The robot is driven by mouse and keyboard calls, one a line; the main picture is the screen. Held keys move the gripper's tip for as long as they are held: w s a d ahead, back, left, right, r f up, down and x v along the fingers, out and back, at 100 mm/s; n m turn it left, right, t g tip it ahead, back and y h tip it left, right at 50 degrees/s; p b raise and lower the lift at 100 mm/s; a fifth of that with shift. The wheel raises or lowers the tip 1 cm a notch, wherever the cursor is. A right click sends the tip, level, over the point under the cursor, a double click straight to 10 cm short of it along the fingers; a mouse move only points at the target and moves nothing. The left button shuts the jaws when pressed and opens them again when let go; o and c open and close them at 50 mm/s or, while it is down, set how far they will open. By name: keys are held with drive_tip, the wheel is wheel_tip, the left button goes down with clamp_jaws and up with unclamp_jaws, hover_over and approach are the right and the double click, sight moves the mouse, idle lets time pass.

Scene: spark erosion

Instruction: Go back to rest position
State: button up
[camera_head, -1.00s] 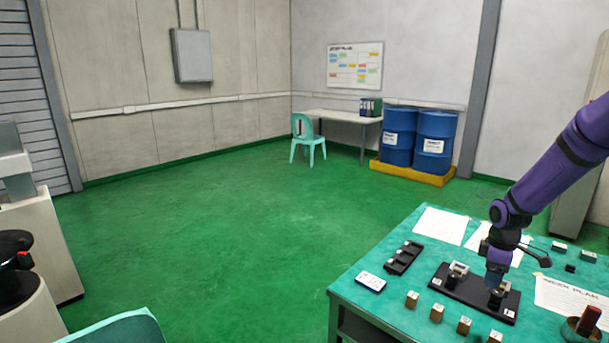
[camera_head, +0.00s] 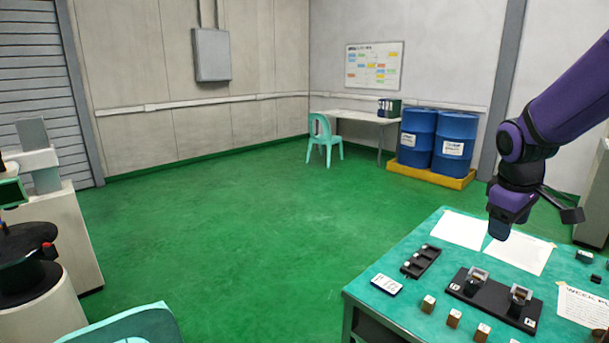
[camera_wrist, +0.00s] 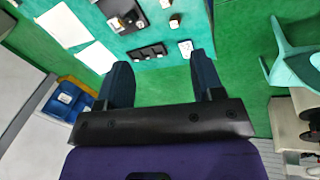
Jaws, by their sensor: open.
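My purple arm comes in from the right in the head view, and my gripper (camera_head: 496,228) hangs above the teal table (camera_head: 362,298), clear of the things on it. In the wrist view my gripper (camera_wrist: 158,82) has its two dark fingers spread apart with nothing between them. Below it stands a black two-post fixture (camera_head: 493,300) with a metal-topped block on each post; it also shows in the wrist view (camera_wrist: 122,8).
A black slotted tray (camera_head: 421,262), a white label card (camera_head: 387,285), small wooden blocks (camera_head: 454,318) and paper sheets (camera_head: 520,254) lie on the table. Blue drums (camera_head: 455,146) stand on a yellow pallet (camera_head: 430,177) behind. The green floor (camera_head: 230,230) is open.

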drive_tip(key=s+a+r+m+t, duration=0.1)
drive_tip(key=s+a+r, duration=0.2)
drive_tip(key=s, duration=0.3)
drive_tip(key=s+a+r+m+t+y, duration=0.1)
drive_tip(key=s+a+r+m, duration=0.1)
drive_tip(key=s+a, duration=0.3)
drive_tip(key=s+a+r+m+t+y, duration=0.1)
drive_tip(key=s+a+r, duration=0.3)
drive_tip(key=s, duration=0.4)
drive_tip(key=shift+s+r+m, duration=0.15)
drive_tip(key=shift+s+m, duration=0.25)
drive_tip(key=shift+m, duration=0.2)
drive_tip(key=shift+d, duration=0.1)
idle(0.5)
